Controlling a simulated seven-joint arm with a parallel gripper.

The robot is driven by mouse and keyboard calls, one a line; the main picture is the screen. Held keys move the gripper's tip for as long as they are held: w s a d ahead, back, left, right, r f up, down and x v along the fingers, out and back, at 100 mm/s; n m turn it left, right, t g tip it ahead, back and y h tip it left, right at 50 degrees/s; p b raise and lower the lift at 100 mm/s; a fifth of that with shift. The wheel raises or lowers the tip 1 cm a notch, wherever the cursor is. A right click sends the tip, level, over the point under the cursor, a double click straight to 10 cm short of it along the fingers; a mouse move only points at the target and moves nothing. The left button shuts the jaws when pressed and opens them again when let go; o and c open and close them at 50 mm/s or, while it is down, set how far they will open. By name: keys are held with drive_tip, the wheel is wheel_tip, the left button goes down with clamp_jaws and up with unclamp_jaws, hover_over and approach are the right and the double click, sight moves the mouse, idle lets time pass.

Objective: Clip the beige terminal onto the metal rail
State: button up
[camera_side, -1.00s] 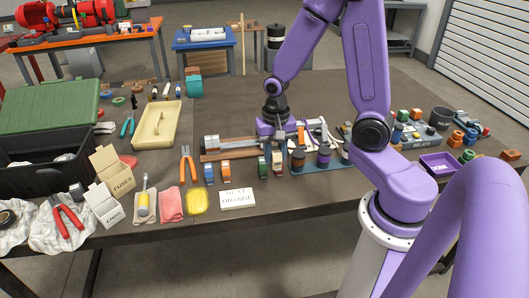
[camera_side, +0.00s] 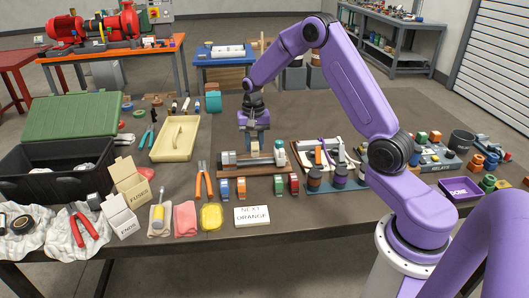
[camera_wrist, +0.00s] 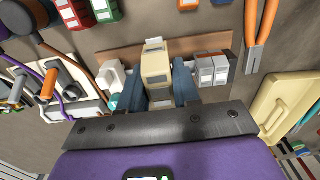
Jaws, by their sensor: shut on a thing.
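My gripper (camera_side: 257,139) is over the middle of the metal rail (camera_side: 265,159) in the side view. In the wrist view its two blue fingers (camera_wrist: 158,88) are shut on the beige terminal (camera_wrist: 155,63), one on each side. The terminal stands between grey terminals (camera_wrist: 210,69) on the right and a white and teal piece (camera_wrist: 116,78) on the left, with gaps on both sides. The rail is mostly hidden by the fingers and terminal in the wrist view. I cannot tell whether the terminal touches the rail.
Blue (camera_side: 225,188), orange (camera_side: 241,188), green (camera_side: 279,185) and red (camera_side: 294,184) blocks stand in front of the wooden board. Orange-handled pliers (camera_side: 204,180) lie to its left. A board with wires and dark knobs (camera_side: 325,170) is at right.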

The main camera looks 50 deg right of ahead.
approach(253, 161)
drive_tip(key=shift+w+f, duration=0.1)
drive_tip(key=shift+f, duration=2.45)
drive_tip(key=shift+f, duration=1.1)
idle(0.8)
